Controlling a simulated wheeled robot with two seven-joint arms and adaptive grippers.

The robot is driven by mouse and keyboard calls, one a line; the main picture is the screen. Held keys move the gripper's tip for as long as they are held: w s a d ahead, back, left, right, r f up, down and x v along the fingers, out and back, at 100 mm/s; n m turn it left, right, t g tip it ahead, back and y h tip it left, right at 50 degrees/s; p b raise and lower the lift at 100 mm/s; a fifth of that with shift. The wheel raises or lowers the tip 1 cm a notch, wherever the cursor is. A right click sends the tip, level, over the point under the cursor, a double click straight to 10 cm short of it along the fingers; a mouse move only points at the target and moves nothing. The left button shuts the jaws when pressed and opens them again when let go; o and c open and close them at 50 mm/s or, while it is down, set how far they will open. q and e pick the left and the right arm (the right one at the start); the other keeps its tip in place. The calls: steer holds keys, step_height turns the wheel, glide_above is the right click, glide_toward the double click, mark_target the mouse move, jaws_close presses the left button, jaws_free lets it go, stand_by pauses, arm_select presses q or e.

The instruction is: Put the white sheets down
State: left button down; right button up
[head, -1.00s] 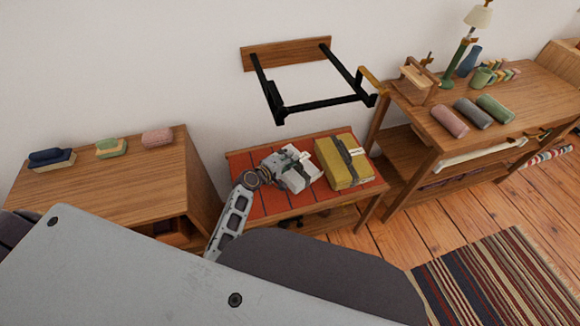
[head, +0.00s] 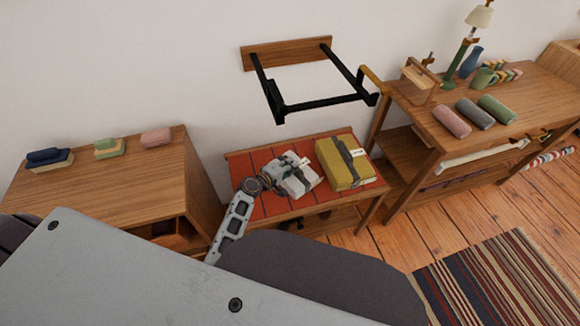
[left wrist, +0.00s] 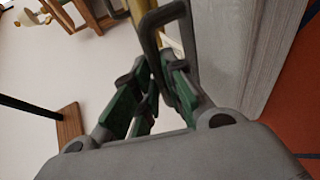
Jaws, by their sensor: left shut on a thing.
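The white sheets (head: 300,183) are a folded pale bundle with a dark strap, at the red slatted top of a low wooden bench (head: 240,163). I cannot tell whether they touch the slats. My left gripper (head: 284,166) is at the bundle, shut on its dark strap handle. In the left wrist view, the green-padded fingers (left wrist: 150,88) close around the dark handle, and the pale side of the sheets (left wrist: 240,45) fills the right. My right gripper is not in view.
A yellow strapped bundle (head: 338,166) sits on the bench just right of the sheets. A black wall rack (head: 318,103) hangs above. A cabinet (head: 110,180) stands left, and a table (head: 425,122) with rolled cloths stands right.

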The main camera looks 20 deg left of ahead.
arm_select(q)
steer(key=c, duration=1.5)
jaws_free()
steer(key=shift+f, duration=0.1)
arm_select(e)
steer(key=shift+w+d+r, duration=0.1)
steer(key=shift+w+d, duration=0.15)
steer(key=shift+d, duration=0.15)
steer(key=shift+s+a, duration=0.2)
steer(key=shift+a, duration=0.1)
